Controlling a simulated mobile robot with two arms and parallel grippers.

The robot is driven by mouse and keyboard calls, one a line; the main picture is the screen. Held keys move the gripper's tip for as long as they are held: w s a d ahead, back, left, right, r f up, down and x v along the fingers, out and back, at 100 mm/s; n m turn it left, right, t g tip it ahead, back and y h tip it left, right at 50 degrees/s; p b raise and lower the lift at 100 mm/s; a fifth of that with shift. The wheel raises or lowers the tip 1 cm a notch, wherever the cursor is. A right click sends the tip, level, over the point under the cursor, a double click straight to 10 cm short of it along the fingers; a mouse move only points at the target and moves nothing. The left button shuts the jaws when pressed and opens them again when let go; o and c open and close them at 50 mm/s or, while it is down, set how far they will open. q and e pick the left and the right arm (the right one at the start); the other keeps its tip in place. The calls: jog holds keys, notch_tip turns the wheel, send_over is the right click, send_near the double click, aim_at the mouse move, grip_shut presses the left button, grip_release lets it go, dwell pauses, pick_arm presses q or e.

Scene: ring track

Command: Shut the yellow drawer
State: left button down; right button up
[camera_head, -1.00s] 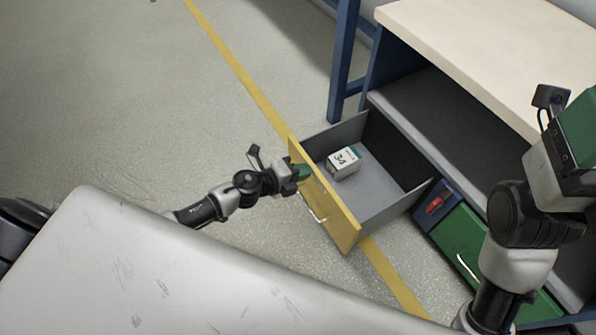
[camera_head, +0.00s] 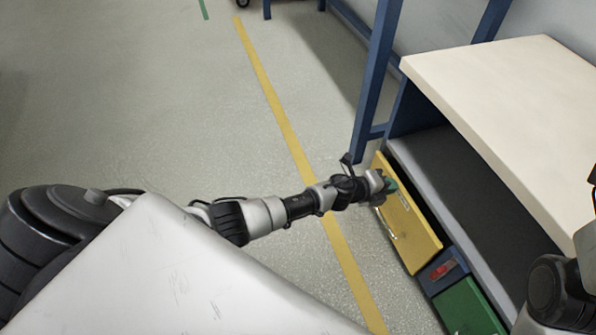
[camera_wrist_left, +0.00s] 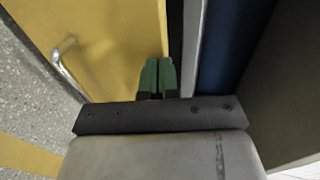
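The yellow drawer (camera_head: 408,232) is in the workbench's left end, with only a narrow dark gap showing behind its front panel. Its metal handle (camera_head: 387,224) faces the floor aisle. My left gripper (camera_head: 388,184) is at the far upper end of the yellow front and appears to press against it. In the left wrist view the green fingertips (camera_wrist_left: 157,76) are together with nothing between them, over the yellow front (camera_wrist_left: 110,40) near its edge, and the handle (camera_wrist_left: 64,62) is left of them. The drawer's inside is hidden. My right gripper is out of view; only part of that arm shows.
The workbench (camera_head: 500,110) has a pale top and an open dark shelf. A small blue bin with a red item (camera_head: 443,268) and a green drawer (camera_head: 468,308) are beside the yellow one. A blue leg (camera_head: 376,85) stands behind my gripper. The floor at left is clear.

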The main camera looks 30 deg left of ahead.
pick_arm(q)
jog(key=shift+w+d+r, duration=0.2)
jog(key=shift+w+d, duration=0.5)
jog(key=shift+w, duration=0.35)
jog(key=shift+r, duration=0.1)
